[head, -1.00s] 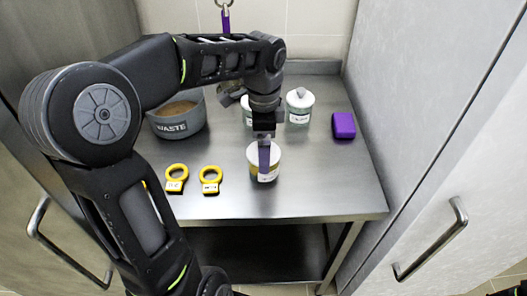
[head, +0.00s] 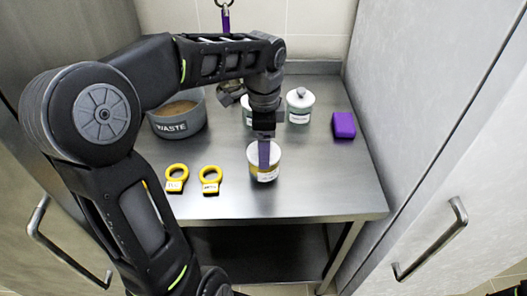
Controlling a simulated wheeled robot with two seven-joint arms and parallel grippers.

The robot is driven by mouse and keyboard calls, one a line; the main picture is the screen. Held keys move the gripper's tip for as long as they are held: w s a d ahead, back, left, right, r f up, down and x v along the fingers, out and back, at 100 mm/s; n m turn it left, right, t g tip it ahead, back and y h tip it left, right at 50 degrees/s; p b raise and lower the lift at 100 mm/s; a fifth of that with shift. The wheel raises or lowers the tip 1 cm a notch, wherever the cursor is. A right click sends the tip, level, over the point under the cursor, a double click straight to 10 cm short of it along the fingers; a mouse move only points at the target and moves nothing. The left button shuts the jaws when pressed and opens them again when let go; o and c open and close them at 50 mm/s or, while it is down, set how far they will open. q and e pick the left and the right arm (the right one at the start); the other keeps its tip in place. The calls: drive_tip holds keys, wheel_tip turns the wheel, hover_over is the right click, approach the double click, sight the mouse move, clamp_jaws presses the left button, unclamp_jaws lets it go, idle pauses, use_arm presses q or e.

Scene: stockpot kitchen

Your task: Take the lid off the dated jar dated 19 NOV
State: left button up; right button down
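A pale jar (head: 267,177) with a yellowish band and a white label stands near the front middle of the counter. My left gripper (head: 264,158) points straight down over this jar. Its purple-grey finger covers the middle of the jar's top, so I cannot tell whether it is open or grips a lid knob. A second jar (head: 299,107) with a white knobbed lid stands at the back. A third jar (head: 247,112) is partly hidden behind my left wrist. The labels are too small to read for dates. My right gripper is not in view.
A grey waste bin (head: 178,122) stands at the back left. A purple block (head: 344,125) lies at the right. The counter (head: 325,185) is clear at the front right, with cabinets on both sides.

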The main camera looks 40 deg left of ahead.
use_arm(q)
drive_tip(key=shift+r, duration=0.1)
drive_tip(key=shift+c, duration=0.3)
drive_tip(key=shift+r, duration=0.35)
wheel_tip(320, 180, up, 8)
drive_tip(key=shift+r+p, duration=0.1)
drive_tip(key=shift+p, duration=0.65)
drive_tip(key=shift+r+p, duration=0.5)
drive_tip(key=shift+p, duration=0.1)
drive_tip(key=shift+f, duration=0.15)
